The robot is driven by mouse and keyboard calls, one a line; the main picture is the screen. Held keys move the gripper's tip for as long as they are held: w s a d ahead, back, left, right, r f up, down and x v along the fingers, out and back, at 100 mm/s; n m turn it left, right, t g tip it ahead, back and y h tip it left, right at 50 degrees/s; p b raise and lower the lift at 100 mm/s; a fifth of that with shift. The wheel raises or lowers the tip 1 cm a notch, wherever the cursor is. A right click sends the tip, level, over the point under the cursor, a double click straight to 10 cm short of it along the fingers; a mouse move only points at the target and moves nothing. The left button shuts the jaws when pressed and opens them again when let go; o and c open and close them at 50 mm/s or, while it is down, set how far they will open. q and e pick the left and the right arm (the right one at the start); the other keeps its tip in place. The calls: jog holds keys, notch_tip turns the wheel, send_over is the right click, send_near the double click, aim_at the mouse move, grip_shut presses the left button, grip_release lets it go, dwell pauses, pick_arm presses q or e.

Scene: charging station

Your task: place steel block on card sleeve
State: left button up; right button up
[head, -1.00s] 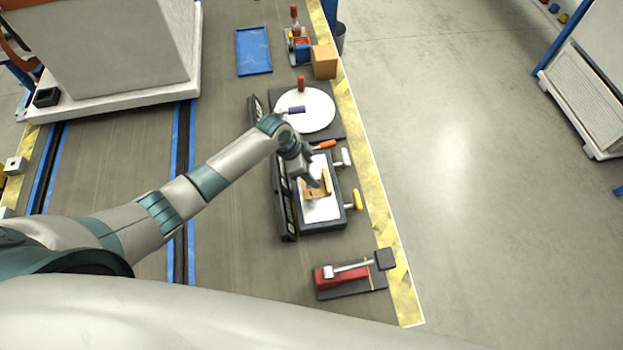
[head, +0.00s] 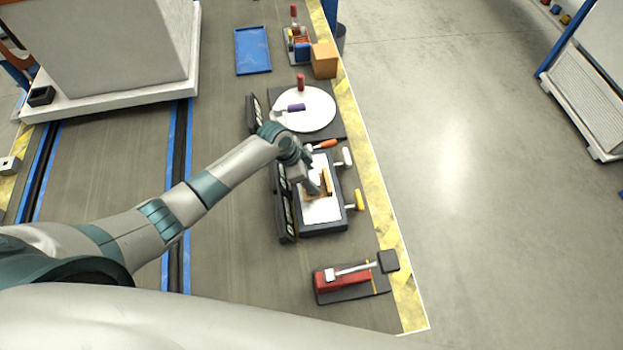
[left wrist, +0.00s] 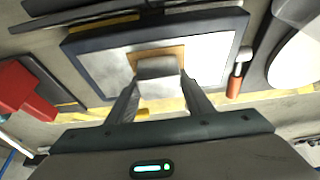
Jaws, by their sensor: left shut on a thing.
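A tan card sleeve (head: 326,184) lies on the white bed of a dark-framed fixture; its edge also shows in the left wrist view (left wrist: 146,54). My left gripper (head: 316,190) is over the sleeve and hides part of it. In the left wrist view my left gripper (left wrist: 158,82) is shut on a grey steel block (left wrist: 157,67), which overlaps the sleeve in the picture. I cannot tell whether the block touches the sleeve. In the head view the gripper mostly hides the block. My right gripper is not in view.
Orange, white and yellow handles (head: 356,200) stick out on the fixture's right side. A red clamp (head: 342,276) stands at the near side. A round white plate (head: 318,108), an orange box (head: 324,60) and a blue tray (head: 253,50) are farther back.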

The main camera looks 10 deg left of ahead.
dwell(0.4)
pick_arm(q)
jog(key=o, duration=1.3)
jog(key=shift+f, duration=0.1)
jog(key=shift+o, duration=0.8)
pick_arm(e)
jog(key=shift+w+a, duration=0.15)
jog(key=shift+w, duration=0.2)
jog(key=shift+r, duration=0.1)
pick_arm(q)
jog(key=shift+r, duration=0.2)
jog(key=shift+a+r, duration=0.1)
jog(key=shift+r, duration=0.15)
jog(key=v, duration=1.1)
jog(key=shift+b, duration=0.35)
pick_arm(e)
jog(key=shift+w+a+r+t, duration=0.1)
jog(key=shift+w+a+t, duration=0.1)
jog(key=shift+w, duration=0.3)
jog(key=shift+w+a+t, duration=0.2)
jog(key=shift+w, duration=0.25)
